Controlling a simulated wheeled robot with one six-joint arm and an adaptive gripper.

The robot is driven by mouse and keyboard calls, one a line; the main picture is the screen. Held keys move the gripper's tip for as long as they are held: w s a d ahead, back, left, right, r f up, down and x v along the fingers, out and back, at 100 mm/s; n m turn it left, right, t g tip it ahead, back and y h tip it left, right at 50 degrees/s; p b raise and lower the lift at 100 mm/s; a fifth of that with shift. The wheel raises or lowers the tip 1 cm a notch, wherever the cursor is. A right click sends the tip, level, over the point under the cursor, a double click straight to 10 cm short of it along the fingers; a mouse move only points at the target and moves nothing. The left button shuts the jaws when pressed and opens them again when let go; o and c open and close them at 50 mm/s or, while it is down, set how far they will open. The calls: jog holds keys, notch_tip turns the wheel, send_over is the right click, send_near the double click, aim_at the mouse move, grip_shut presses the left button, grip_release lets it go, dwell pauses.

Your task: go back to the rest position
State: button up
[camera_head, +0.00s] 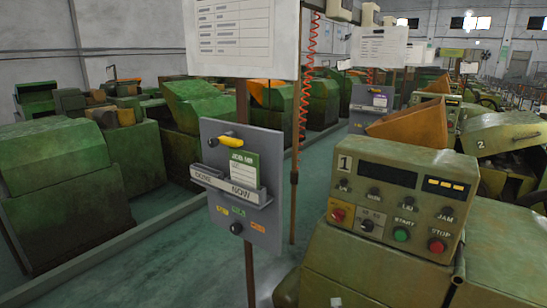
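No part of my gripper shows in the head view, so its state is hidden. Nearest on the right is machine 1's green control panel (392,204), with a dark display, a red knob, a green START button and a red STOP button. Left of it, a grey board (240,184) stands on a brown post. It holds a green-headed card (245,168) in a tray and a yellow-handled item (231,141) above it.
A white printed sheet (242,38) hangs above the board. A red coiled cable (306,75) hangs beside a post. Green machines (55,165) line the left, and machine 2 (500,135) stands at right. Green floor (170,260) shows between the rows.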

jog(key=s+f+m+y, duration=0.1)
jog(key=s+f+m, duration=0.2)
jog(key=s, duration=0.5)
jog(key=s+d+f+m+y, duration=0.1)
jog(key=s+f+m, duration=0.25)
jog(key=s, duration=0.55)
jog(key=s+f+m+y, duration=0.15)
jog(key=s+f, duration=0.25)
jog(key=s, duration=0.4)
jog(key=s+r+m, duration=0.3)
jog(key=s+m, duration=0.2)
jog(key=s, duration=0.5)
jog(key=s+d+r+m, duration=0.1)
jog(key=s+r+m, duration=0.3)
jog(key=s, duration=0.6)
jog(key=shift+s+d+r+m+h, duration=0.2)
jog(key=shift+m+h, duration=0.25)
jog(key=shift+m, duration=0.45)
